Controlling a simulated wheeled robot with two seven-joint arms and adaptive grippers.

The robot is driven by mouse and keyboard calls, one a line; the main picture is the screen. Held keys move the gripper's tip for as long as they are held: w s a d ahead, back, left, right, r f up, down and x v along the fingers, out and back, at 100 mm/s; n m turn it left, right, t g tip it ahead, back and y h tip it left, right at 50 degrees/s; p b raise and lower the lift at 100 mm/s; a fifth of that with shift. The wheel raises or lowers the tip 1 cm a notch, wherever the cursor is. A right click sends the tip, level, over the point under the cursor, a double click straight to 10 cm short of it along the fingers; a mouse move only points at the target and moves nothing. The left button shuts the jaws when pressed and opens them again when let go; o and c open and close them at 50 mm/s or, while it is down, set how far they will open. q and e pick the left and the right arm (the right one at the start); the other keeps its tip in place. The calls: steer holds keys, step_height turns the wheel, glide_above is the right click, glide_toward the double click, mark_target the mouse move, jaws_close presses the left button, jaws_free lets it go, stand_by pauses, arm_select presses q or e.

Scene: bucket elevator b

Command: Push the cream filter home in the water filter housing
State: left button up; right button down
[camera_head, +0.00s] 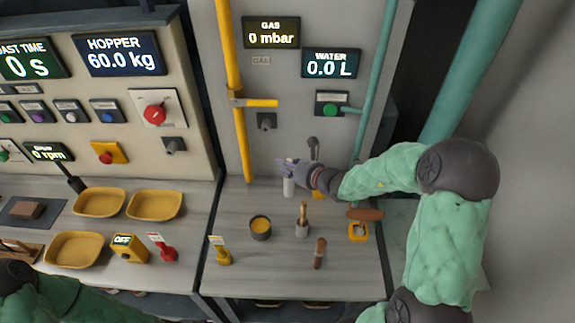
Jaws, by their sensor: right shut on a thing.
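My right gripper (290,165) reaches left to the foot of the grey wall panel, its fingers pointing left. It is shut on what looks like the cream filter, mostly hidden by the fingers. A pale upright cylinder (289,187) shows just below the fingers, by the back of the worktop. I cannot tell whether it is the filter or the water filter housing, nor how deep the filter sits. My left arm shows only in part at the lower left, and its gripper is out of view.
The worktop holds a mustard-filled pot (260,228), a brush in a holder (302,228), a brown-handled tool (320,253) and a yellow tagged item (221,253). A yellow pipe (241,145) runs down the panel left of the gripper. The water display (331,64) reads 0.0 L.

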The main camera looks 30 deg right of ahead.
steer(key=shift+f, duration=0.2)
steer(key=c, duration=0.9)
jaws_free()
steer(key=shift+s, duration=0.1)
steer(key=v, duration=1.1)
steer(key=shift+s+r, duration=0.2)
steer(key=shift+s, duration=0.2)
steer(key=shift+r, duration=0.1)
